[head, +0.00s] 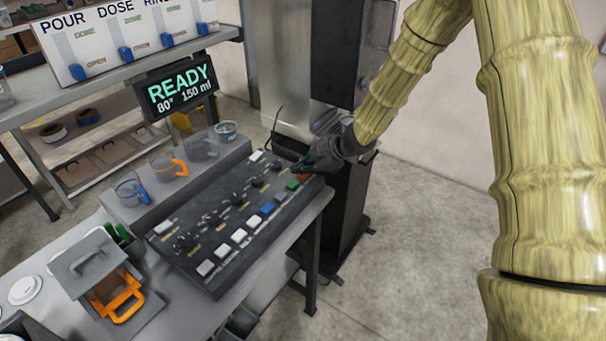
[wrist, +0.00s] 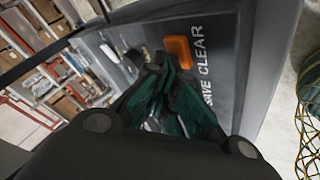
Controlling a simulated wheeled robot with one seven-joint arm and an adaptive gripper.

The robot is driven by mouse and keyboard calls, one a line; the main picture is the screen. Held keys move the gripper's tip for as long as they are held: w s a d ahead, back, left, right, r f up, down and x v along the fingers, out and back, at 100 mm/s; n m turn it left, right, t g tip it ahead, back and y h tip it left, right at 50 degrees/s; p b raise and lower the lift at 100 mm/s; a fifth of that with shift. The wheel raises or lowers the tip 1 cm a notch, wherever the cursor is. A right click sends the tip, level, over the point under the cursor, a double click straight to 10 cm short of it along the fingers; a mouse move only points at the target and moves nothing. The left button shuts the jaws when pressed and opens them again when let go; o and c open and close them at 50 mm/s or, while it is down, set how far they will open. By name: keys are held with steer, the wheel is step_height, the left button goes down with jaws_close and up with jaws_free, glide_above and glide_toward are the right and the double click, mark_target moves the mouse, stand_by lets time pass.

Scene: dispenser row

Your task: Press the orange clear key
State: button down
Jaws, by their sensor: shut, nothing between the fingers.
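The orange clear key (wrist: 179,51) stands out on the dark panel in the wrist view, with the label CLEAR beside it. In the head view a bit of the key (head: 304,177) shows at the far right end of the key row, just under my gripper. My gripper (head: 302,167) is shut and empty over that end of the control panel (head: 215,275). In the wrist view its green-padded fingertips (wrist: 165,68) come together close to the key's lower left. I cannot tell whether they touch the panel.
A green key (head: 293,185), a blue key (head: 267,208) and several white keys run along the panel, with black knobs behind them. A display (head: 178,88) reads READY, 80°, 150 ml. Cups, including an orange-handled one (head: 168,168), stand on the ledge behind.

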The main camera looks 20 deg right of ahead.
mark_target(302, 176)
stand_by(0.4)
steer(key=shift+r+p, duration=0.9)
steer(key=shift+p, duration=0.05)
step_height(302, 176, up, 5)
steer(key=p, duration=0.4)
stand_by(0.4)
